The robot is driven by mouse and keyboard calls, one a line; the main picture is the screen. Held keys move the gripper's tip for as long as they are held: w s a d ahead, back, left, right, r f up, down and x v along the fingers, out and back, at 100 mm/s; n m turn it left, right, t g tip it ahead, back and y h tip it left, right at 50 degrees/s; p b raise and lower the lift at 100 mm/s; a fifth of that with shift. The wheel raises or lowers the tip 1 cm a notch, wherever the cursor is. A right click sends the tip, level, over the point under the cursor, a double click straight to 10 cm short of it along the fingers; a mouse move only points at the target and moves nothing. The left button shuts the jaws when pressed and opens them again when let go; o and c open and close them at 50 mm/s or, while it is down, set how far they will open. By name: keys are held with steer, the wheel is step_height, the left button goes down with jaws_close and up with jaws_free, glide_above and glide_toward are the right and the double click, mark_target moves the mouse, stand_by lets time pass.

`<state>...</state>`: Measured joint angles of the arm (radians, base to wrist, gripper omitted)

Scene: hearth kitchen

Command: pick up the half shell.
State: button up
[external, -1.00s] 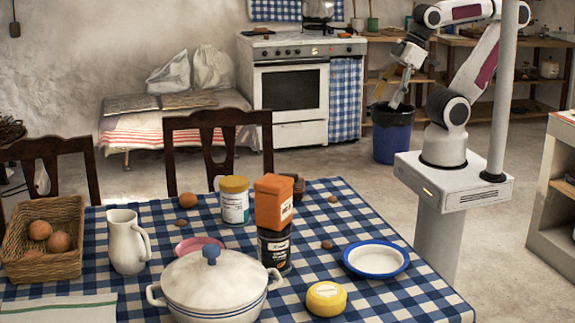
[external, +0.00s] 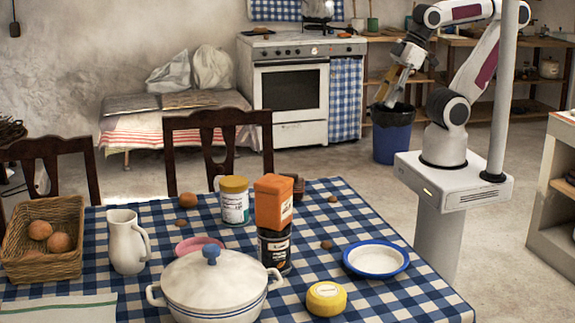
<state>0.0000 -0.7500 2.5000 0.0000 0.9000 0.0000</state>
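Several small brown pieces lie on the checked tablecloth. One (external: 327,244) is right of the dark jar, one (external: 333,198) is near the far right edge, and one (external: 181,222) is at the far middle. They are too small to tell which is a half shell. My gripper (external: 386,97) hangs pointing down near the blue bin, well beyond the table and away from these pieces. Its fingers are small and partly confused with the shelf behind, so their opening and any held thing are unclear.
The table (external: 420,296) holds a white pot (external: 215,290), a jug (external: 126,243), a basket (external: 65,265), an orange box (external: 273,203) on a dark jar (external: 275,250), a tin (external: 234,205) and a blue-rimmed dish (external: 375,258). The blue bin (external: 392,140) stands below my gripper.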

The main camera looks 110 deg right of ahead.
steer(key=shift+d, duration=0.1)
steer(key=m+g, duration=0.6)
steer(key=m, duration=1.3)
glide_above(333, 199)
steer(key=s+d, duration=0.1)
step_height(333, 199, down, 24)
steer(key=shift+s+d+f, duration=0.1)
steer(key=shift+s, duration=0.05)
steer(key=shift+w+d+m, duration=0.1)
steer(key=shift+w+m, duration=0.15)
steer(key=shift+m, duration=0.4)
steer(key=shift+w+m, duration=0.25)
steer(key=shift+m, duration=0.4)
steer(key=shift+f, duration=0.15)
steer(key=shift+f, duration=1.15)
